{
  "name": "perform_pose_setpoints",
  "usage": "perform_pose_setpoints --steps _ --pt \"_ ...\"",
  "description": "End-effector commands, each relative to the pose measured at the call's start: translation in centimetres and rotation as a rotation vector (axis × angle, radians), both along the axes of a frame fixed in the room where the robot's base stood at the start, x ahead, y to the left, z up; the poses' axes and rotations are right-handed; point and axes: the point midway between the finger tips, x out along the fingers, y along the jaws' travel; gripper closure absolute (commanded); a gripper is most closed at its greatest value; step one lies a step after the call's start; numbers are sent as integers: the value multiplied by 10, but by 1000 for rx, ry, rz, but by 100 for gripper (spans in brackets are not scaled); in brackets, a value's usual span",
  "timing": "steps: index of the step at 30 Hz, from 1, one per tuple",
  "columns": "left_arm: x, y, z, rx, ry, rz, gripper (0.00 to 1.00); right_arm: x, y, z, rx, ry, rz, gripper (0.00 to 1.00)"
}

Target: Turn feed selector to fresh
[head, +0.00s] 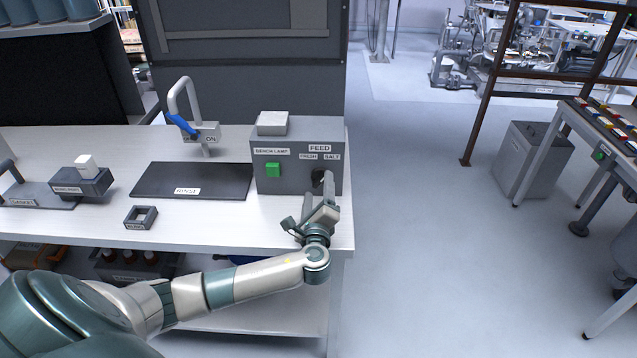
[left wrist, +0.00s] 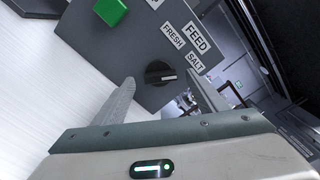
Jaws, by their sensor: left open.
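The feed selector is a round black knob (left wrist: 160,74) on the front of a grey box (head: 298,163), under the FEED label (left wrist: 197,39). Its white pointer line points to the side of the SALT label (left wrist: 196,62), away from the FRESH label (left wrist: 173,35). In the head view, the knob (head: 318,177) is partly hidden by my left gripper (head: 326,181). In the left wrist view, my left gripper (left wrist: 161,79) is open, with one finger on each side of the knob. I cannot tell whether either finger touches it. My right gripper is not in view.
A green button (head: 273,170) sits on the same box, left of the knob. A dark mat (head: 192,181) and a tap with a blue lever (head: 182,124) are to the left on the white bench (head: 225,222). Open floor lies right of the bench.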

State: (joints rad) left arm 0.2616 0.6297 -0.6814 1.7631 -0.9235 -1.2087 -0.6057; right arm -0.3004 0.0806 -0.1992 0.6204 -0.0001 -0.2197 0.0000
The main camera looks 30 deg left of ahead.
Motion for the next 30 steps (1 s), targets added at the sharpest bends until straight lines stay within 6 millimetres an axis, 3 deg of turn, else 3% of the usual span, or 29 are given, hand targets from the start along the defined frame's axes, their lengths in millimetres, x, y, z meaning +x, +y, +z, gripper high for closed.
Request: perform_pose_setpoints --steps 6,17,23,30 --pt "17 10 1 1 0 1 34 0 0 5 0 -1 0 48" --pt "19 12 0 0 0 0 34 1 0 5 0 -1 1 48" --pt "19 12 0 0 0 0 76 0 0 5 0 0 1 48" --pt "19 12 -1 -7 -3 1 76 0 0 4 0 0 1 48"
